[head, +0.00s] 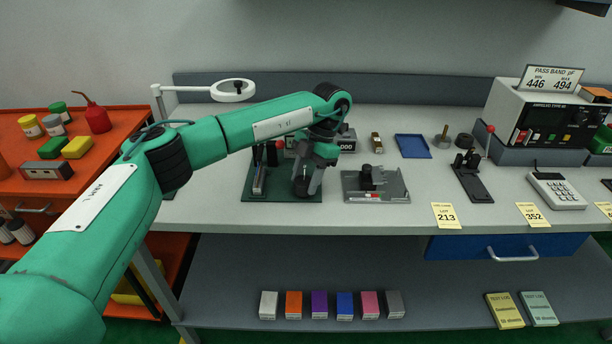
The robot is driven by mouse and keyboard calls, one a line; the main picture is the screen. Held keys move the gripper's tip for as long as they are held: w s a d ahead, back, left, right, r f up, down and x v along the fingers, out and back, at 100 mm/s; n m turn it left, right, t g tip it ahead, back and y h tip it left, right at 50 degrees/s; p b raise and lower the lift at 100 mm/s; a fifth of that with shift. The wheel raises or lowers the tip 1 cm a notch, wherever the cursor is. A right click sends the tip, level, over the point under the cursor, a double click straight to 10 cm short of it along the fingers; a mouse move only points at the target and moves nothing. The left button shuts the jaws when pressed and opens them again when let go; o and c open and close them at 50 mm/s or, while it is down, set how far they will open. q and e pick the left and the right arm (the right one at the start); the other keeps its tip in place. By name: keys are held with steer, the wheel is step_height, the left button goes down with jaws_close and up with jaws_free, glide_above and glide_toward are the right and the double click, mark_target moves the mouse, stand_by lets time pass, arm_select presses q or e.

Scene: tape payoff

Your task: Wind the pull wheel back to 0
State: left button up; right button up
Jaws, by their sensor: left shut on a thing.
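My left gripper (308,178) points down over the right part of a dark green base plate (284,197) on the bench. It is shut on a dark round part at the plate, which I take for the pull wheel (303,190); the fingers hide much of it. A dark box with a white number display (346,135) stands just behind; my wrist covers part of it, and the digits in sight look like zeros. The wheel's own marks cannot be read. My right gripper is not in view.
Left on the same plate is a small upright device (259,180) with a red-topped lever. A grey metal fixture (376,186) stands close right of the plate.

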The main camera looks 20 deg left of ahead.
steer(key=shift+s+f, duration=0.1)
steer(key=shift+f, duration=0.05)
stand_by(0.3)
arm_select(q)
steer(key=o, duration=1)
steer(key=p+v, duration=0.1)
steer(key=v, duration=1.2)
steer(key=shift+w+r, duration=0.2)
steer(key=shift+r, duration=0.15)
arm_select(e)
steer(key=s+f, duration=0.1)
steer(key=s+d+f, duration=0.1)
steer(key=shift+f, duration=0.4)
